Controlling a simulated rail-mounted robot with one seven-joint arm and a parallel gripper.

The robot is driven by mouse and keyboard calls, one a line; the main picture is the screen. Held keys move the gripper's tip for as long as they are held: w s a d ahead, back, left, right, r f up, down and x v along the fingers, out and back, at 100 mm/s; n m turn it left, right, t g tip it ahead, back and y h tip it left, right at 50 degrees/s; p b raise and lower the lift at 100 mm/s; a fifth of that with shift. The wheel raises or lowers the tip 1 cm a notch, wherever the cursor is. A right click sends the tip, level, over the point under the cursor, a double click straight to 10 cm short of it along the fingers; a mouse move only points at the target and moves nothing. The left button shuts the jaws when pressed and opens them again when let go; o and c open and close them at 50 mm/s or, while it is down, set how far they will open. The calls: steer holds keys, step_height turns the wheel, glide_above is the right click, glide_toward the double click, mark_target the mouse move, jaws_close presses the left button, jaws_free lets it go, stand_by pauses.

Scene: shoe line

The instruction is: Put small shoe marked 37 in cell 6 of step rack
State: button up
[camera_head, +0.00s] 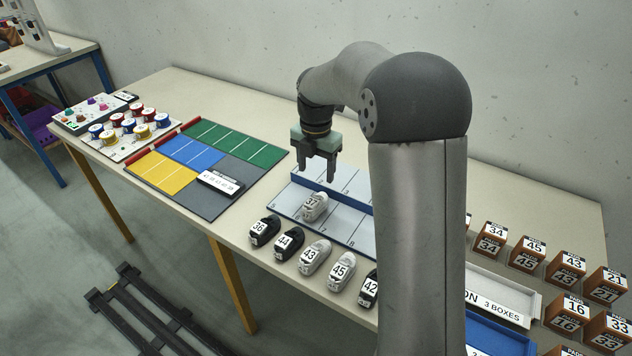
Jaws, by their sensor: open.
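The small shoe marked 37 (315,206) is light grey and stands on the lower, front step of the step rack (341,221), near its left end.
Shoes marked 36 (263,230), 44 (289,242), 43 (315,256), 45 (341,270) and 42 (369,287) line the front edge. A coloured mat (232,186) lies left. Several numbered boxes (566,268) and a white tray (503,290) stand right.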

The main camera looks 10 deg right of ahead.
steer(key=s+m, duration=2.6)
steer(key=s, duration=0.5)
steer(key=shift+s+a+m, duration=0.15)
steer(key=shift+a+m, duration=0.25)
